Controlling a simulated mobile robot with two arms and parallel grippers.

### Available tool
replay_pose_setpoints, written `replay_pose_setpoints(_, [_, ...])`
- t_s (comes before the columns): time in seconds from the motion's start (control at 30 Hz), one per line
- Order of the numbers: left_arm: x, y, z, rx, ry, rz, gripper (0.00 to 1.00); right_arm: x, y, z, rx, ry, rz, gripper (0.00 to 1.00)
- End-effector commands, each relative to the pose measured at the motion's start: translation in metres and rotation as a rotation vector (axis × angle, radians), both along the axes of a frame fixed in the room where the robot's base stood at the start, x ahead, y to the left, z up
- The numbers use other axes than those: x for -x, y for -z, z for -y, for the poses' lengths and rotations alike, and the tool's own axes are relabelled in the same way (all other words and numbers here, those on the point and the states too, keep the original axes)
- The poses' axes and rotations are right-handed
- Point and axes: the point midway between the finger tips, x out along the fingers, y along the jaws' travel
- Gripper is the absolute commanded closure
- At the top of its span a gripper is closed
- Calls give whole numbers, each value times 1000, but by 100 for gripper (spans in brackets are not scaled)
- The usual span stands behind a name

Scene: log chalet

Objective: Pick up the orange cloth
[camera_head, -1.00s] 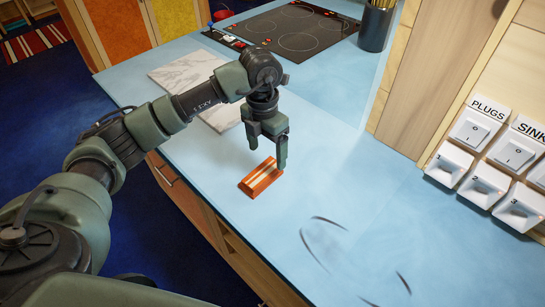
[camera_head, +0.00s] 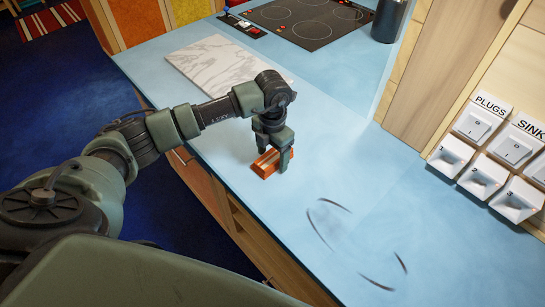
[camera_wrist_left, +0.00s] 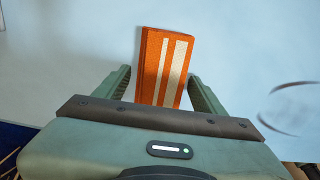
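The orange cloth (camera_head: 267,163) is a folded block with pale stripes, lying on the blue counter near its front edge. My left gripper (camera_head: 274,166) is lowered over it, pointing down. In the left wrist view the cloth (camera_wrist_left: 165,68) lies between the two spread fingers (camera_wrist_left: 165,90), with a gap visible on each side. The fingers are open and straddle its near part. The far end of the cloth reaches beyond the fingertips. My right gripper is not in view.
The blue counter (camera_head: 345,190) is clear around the cloth, apart from dark curved marks (camera_head: 325,228). A marble board (camera_head: 215,62) lies behind, with a black hob (camera_head: 310,20) and dark container (camera_head: 388,18) farther back. Wall switches (camera_head: 480,160) are at right.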

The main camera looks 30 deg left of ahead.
Motion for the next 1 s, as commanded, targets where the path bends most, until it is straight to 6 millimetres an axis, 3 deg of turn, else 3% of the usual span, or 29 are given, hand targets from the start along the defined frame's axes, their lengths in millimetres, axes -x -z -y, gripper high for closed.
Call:
replay_pose_setpoints(0.03, [0, 0, 0, 0, 0, 0, 48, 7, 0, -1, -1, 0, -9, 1])
replay_pose_setpoints(0.17, [0, 0, 0, 0, 0, 0, 84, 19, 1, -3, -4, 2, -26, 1])
replay_pose_setpoints(0.47, [0, -2, 0, 0, 0, 1, 84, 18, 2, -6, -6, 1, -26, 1])
replay_pose_setpoints(0.67, [-1, -16, 0, 1, 0, 3, 84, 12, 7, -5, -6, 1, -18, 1])
replay_pose_setpoints(0.87, [-2, -57, 0, 1, 1, 8, 84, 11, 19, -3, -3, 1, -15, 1])
replay_pose_setpoints(1.0, [-2, -97, 0, 1, 1, 9, 84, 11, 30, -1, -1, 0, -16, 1])
